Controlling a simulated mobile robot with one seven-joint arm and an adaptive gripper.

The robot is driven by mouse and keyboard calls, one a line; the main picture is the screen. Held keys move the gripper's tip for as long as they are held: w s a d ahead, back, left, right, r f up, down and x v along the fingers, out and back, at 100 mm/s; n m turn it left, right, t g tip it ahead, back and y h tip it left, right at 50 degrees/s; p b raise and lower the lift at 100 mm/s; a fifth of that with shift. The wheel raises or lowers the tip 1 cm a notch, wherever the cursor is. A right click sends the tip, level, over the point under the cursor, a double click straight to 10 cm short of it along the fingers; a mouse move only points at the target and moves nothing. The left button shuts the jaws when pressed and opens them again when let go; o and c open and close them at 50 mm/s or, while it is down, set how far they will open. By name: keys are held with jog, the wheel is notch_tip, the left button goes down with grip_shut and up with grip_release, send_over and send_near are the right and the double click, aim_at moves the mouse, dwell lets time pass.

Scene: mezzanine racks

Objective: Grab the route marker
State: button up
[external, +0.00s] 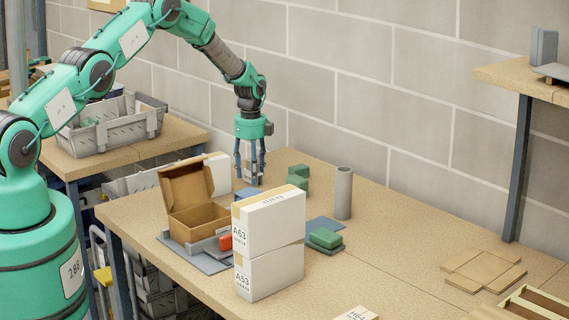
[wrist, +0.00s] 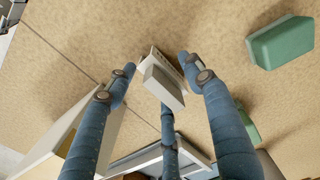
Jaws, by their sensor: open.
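My gripper (external: 250,172) has three blue fingers and points straight down over the far part of the table. In the wrist view my gripper (wrist: 160,80) is open, with its fingers spread around a small upright white-and-grey block (wrist: 163,82) with dark lettering on one side. This looks like the route marker. Pale parts of it (external: 247,150) show between the fingers in the external view. Clear contact between fingers and block cannot be made out, and its lower part is hard to see.
Green blocks (external: 298,176) stand to the right of my gripper, with a grey cylinder (external: 343,193) beyond. An open cardboard box (external: 196,205) and stacked white A63 boxes (external: 270,250) stand nearer the camera. Flat wooden pieces (external: 485,270) lie at right. The middle right tabletop is clear.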

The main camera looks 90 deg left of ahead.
jog(key=c, duration=1.1)
jog(key=shift+r, duration=0.1)
notch_tip(320, 180, up, 10)
jog(key=shift+b, duration=0.45)
